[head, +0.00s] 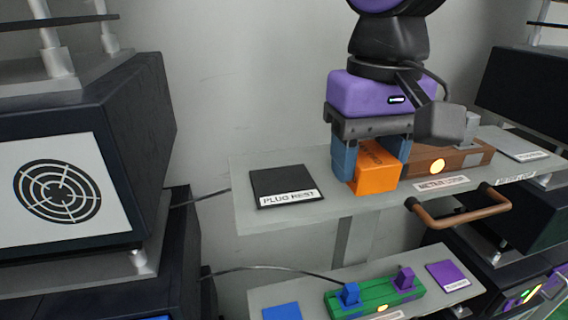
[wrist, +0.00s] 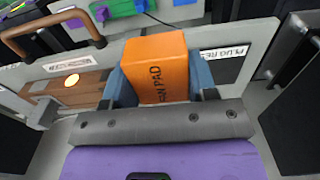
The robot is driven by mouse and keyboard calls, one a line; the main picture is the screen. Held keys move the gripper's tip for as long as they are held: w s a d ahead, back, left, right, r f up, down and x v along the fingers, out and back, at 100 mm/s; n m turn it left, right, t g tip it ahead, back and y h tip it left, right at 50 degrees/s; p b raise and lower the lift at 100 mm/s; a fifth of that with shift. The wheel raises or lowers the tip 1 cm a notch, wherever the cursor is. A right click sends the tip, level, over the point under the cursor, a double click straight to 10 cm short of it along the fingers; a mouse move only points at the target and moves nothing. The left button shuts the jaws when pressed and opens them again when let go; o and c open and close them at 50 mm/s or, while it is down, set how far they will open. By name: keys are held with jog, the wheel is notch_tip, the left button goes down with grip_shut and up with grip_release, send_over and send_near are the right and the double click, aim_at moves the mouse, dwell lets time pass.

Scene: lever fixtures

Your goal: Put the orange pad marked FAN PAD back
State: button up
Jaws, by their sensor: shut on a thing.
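The orange pad (head: 377,176) is a block held between the blue fingers of my gripper (head: 370,162). In the wrist view the pad (wrist: 156,62) shows dark lettering that reads as FAN PAD, partly hidden at its lower end. My gripper (wrist: 160,85) is shut on it, one finger on each side. In the head view the pad is low over the grey shelf (head: 253,219), between the PLUG REST square and the brown fixture. I cannot tell whether its underside touches the shelf.
A black square (head: 284,184) labelled PLUG REST lies left of the pad. A brown fixture (head: 450,160) with a lit orange lamp stands close on the right. A copper-coloured handle (head: 459,217) juts from the shelf front. A green fixture (head: 374,297) with blue and purple parts is on a lower shelf.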

send_over(284, 183)
jog(key=shift+f, duration=2.3)
jog(key=o, duration=0.8)
jog(key=shift+o, duration=0.2)
notch_tip(284, 183, up, 8)
jog(key=shift+f, duration=0.2)
jog(key=shift+d, duration=0.1)
